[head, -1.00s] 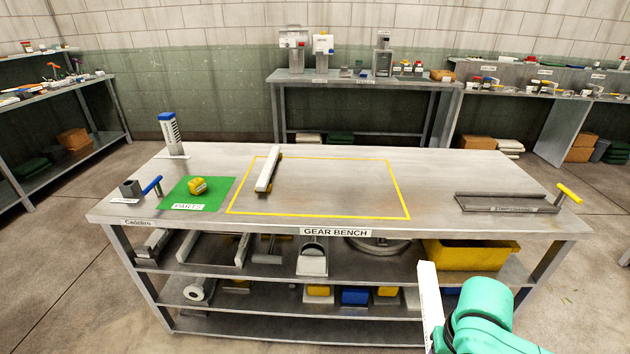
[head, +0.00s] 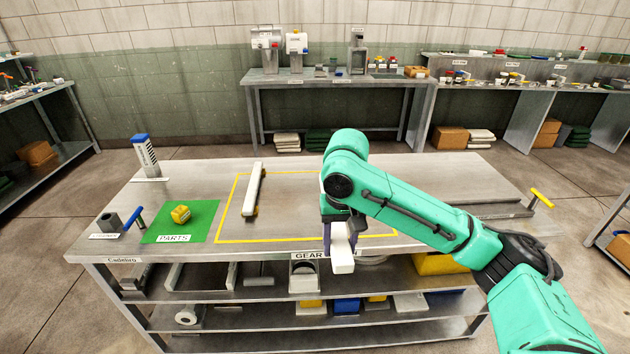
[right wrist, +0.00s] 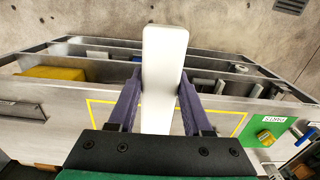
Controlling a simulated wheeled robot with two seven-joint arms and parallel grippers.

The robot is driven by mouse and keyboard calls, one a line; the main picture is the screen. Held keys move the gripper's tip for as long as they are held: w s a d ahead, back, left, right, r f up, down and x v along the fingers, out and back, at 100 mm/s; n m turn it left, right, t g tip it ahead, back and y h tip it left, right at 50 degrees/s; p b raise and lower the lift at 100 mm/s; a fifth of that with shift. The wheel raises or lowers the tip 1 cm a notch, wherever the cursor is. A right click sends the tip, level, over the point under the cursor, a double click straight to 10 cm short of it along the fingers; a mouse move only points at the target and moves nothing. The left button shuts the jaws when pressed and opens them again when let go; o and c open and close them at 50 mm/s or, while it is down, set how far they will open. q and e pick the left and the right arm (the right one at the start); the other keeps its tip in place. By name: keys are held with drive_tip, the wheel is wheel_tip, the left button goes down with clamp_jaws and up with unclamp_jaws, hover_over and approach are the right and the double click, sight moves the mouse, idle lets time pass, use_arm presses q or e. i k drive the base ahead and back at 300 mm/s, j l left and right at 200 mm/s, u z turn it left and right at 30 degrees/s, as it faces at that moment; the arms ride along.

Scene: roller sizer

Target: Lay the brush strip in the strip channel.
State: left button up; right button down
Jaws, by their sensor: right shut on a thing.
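My right gripper (head: 341,228) is shut on a plain white bar (head: 342,256), which I take to be the brush strip, above the bench's front edge. In the right wrist view, the bar (right wrist: 163,60) stands between the purple fingers of the gripper (right wrist: 159,88) and sticks out beyond them. The strip channel (head: 490,211) is a long, low grey piece at the bench's right end, partly hidden behind my right arm. It also shows at the left of the right wrist view (right wrist: 20,110). My left gripper is out of view.
The steel bench (head: 300,166) carries another whitish bar (head: 253,190) with yellowish ends at the yellow outline's left, and a yellow part (head: 181,214) on a green mat (head: 207,211). A yellow-handled tool (head: 541,197) stands beside the channel. The bench's middle back is clear.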

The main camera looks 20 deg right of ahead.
sight(486, 210)
drive_tip(key=i, duration=1.3)
